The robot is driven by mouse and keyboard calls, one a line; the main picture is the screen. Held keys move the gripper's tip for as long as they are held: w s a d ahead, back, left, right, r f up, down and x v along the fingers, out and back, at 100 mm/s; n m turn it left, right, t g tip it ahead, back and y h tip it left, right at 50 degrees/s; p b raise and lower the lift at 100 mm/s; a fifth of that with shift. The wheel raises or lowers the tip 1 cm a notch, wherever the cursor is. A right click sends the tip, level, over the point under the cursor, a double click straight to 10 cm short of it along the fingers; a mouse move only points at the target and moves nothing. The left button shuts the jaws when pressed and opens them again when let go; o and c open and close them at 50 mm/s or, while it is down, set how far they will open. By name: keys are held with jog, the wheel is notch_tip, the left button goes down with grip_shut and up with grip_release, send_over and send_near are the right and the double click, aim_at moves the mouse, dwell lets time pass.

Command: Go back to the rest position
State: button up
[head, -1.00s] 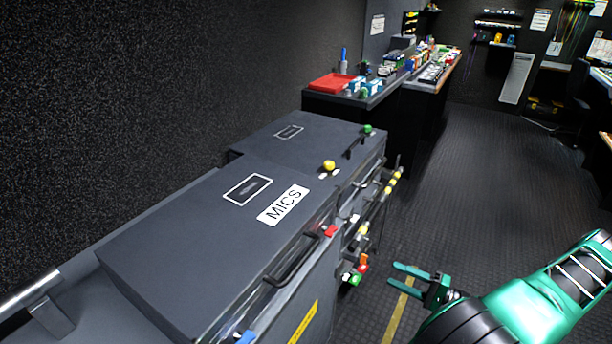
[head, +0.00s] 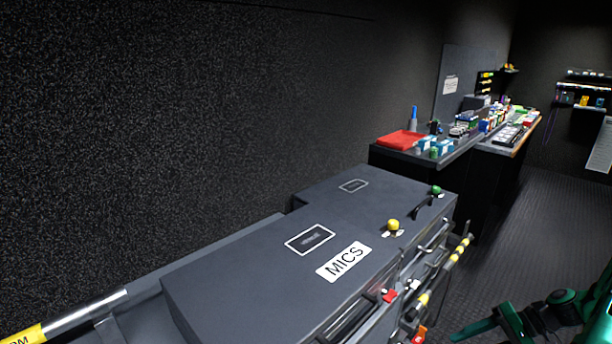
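My gripper (head: 468,335) is at the bottom right of the head view, cut by the lower edge. One green finger shows and points left; the other is mostly out of the picture. The fingers were clearly apart a second ago, and I see nothing held. The gripper is to the right of the dark case marked MICS (head: 240,275), over the floor, apart from the case. Part of my green arm shows at the right edge.
A yellow knob (head: 393,225) and a green knob (head: 436,190) are on the cases. Striped poles (head: 455,255) run along the case's right side. A bench with a red tray (head: 400,140) stands behind. Open floor (head: 540,230) lies to the right.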

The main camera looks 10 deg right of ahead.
jog(key=s+a+r+n+g+h, duration=0.1)
jog(key=s+a+r+g+h, duration=0.15)
jog(key=r, duration=0.65)
jog(key=s+a+r+g+h, duration=0.1)
jog(key=s+r+h, duration=0.25)
jog(key=r, duration=0.65)
jog(key=s+a+r+m+t+h, duration=0.1)
jog(key=s+a+r+h, duration=0.2)
jog(key=s+r, duration=0.6)
jog(key=shift+s+a+r+h, duration=0.2)
jog(key=shift+s+a+h, duration=0.1)
jog(key=shift+s+a, duration=0.6)
jog(key=shift+w+f, duration=0.25)
jog(key=shift+w, duration=0.4)
